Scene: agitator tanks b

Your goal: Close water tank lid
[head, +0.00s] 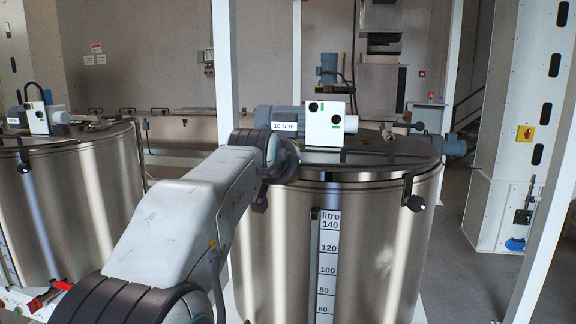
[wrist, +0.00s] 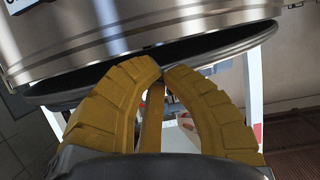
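The nearest steel water tank (head: 375,250) stands upright right of centre in the head view, with a litre scale on its front. Its lid (head: 375,160) looks flat across the top; any gap at the rim is too small to tell. A black-knobbed clamp (head: 415,203) hangs at the right of the rim. In the wrist view, my gripper (wrist: 161,68) has its yellow fingers curved together, tips almost meeting, with nothing visible between them. A steel wall with a dark curved rim (wrist: 225,48) lies just beyond the tips. In the head view my arm hides the fingers.
A white box (head: 331,124) and a grey-blue motor (head: 278,117) sit on the tank top. A second tank (head: 70,200) stands at left. White posts rise behind the tank (head: 226,60) and at right (head: 550,220). Open floor (head: 458,260) shows to the right.

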